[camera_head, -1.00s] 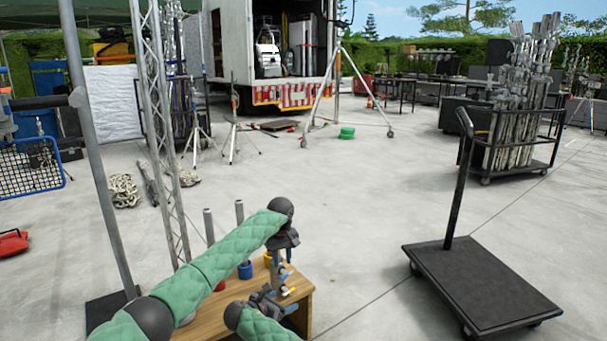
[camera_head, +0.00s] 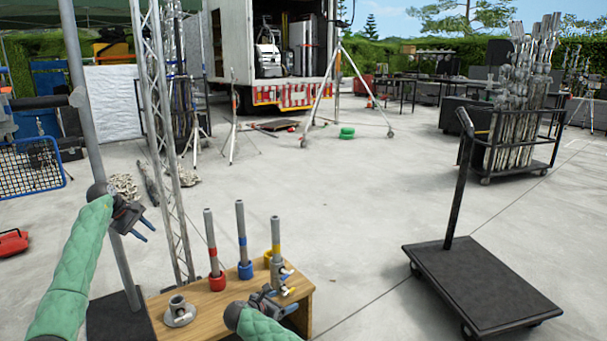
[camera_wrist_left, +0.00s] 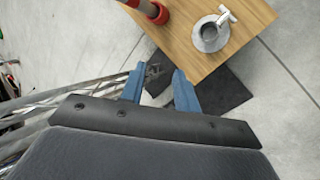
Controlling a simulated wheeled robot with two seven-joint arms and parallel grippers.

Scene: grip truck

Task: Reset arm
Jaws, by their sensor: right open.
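My left gripper (camera_head: 146,231) is open and empty, to the left of the wooden table (camera_head: 230,318) and above the ground. Its two blue fingers stand apart in the left wrist view (camera_wrist_left: 158,85). My right gripper (camera_head: 284,293) is open at the table's right front, close to the yellow-banded pole; the overlap hides whether they touch. Three grey poles stand upright on the table: one in a red collar (camera_head: 211,240), one in a blue collar (camera_head: 241,235), and the yellow-banded one (camera_head: 276,235). A metal flanged socket (camera_head: 180,312) sits at the table's left front.
A lattice truss (camera_head: 170,150) and a grey post (camera_head: 95,150) rise close to my left arm. A black flat cart (camera_head: 480,285) stands at the right. A loaded pole cart (camera_head: 510,120) and an open truck (camera_head: 280,50) are behind.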

